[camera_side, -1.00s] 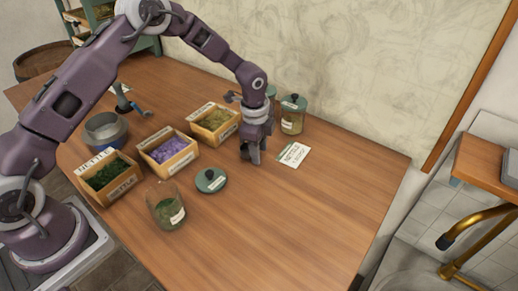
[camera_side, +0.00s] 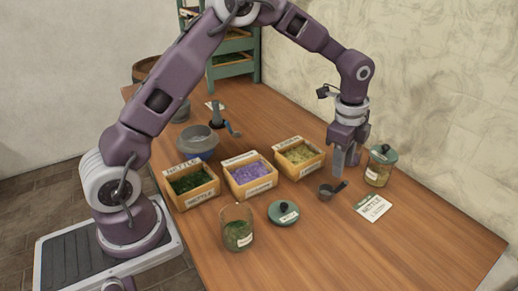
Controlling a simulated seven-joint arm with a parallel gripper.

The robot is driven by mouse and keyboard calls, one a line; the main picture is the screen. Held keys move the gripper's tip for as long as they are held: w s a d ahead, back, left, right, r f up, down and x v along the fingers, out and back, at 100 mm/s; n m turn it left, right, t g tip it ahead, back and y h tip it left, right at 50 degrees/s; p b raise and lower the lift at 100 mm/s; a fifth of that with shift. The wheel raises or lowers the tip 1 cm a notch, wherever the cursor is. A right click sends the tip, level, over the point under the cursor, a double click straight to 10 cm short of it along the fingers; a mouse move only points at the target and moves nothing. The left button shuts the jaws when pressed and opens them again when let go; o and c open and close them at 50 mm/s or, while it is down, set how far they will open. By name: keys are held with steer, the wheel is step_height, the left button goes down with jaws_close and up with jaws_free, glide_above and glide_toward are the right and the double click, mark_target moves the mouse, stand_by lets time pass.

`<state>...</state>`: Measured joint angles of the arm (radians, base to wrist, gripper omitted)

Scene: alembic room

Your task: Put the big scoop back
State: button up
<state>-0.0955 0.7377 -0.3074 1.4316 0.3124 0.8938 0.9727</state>
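A small dark metal scoop (camera_side: 327,192) lies on the wooden table, with its short handle pointing right and up. I cannot tell from its size alone whether it is the big scoop. My gripper (camera_side: 346,168) points down just behind the scoop's handle. Its two fingers look apart, with nothing visible between them. The scoop seems to rest on the table, and any contact with the fingers is hard to see.
Wooden boxes of green (camera_side: 192,186), purple (camera_side: 250,176) and olive (camera_side: 300,157) herbs stand left. An open jar (camera_side: 238,228), green lid (camera_side: 284,213), lidded jar (camera_side: 380,166) and label card (camera_side: 373,207) are nearby. A bowl (camera_side: 198,140) stands farther back. The right front table is clear.

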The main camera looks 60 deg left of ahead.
steer(key=s+a+r+n+t+y, duration=0.15)
steer(key=s+r+n, duration=0.45)
steer(key=s+r, duration=0.9)
steer(key=s+a+n+t+h, duration=0.1)
steer(key=s+n, duration=0.7)
steer(key=s, duration=1)
steer(key=shift+a+n+t+h, duration=0.15)
steer(key=shift+n+t+h, duration=0.2)
steer(key=shift+t, duration=0.5)
